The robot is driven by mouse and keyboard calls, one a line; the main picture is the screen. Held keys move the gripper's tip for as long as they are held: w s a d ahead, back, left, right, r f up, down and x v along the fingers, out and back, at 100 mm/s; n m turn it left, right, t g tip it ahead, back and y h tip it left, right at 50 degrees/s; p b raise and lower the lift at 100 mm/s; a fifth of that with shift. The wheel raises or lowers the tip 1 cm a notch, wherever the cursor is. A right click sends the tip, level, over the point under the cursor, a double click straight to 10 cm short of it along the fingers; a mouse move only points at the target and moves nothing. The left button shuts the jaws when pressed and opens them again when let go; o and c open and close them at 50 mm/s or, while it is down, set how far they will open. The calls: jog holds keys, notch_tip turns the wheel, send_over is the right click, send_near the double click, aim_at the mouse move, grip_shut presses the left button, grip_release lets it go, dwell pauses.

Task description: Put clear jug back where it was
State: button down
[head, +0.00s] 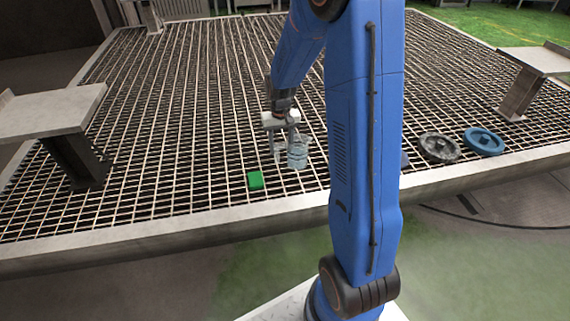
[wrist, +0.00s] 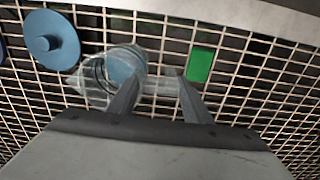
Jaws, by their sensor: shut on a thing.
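The clear jug (head: 297,156) is see-through with a bluish tint. In the head view it is at the gripper's tip, over the metal grating (head: 190,150). In the wrist view the jug (wrist: 112,72) lies left of the fingers, with a clear part, seemingly its handle, between them. My gripper (head: 284,140) is shut on the jug; in the wrist view its fingers (wrist: 158,82) stand apart around that part. I cannot tell whether the jug touches the grating or hangs just above it.
A green block (head: 255,180) lies on the grating close to the jug; the wrist view shows it too (wrist: 200,64). A blue knobbed disc (wrist: 50,40) is left of the jug in the wrist view. A grey wheel (head: 439,147) and a blue wheel (head: 483,141) lie at right.

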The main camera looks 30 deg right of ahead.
notch_tip(320, 180, down, 7)
dwell(0.5)
jog(key=shift+f, duration=0.2)
jog(key=c, duration=0.9)
grip_release()
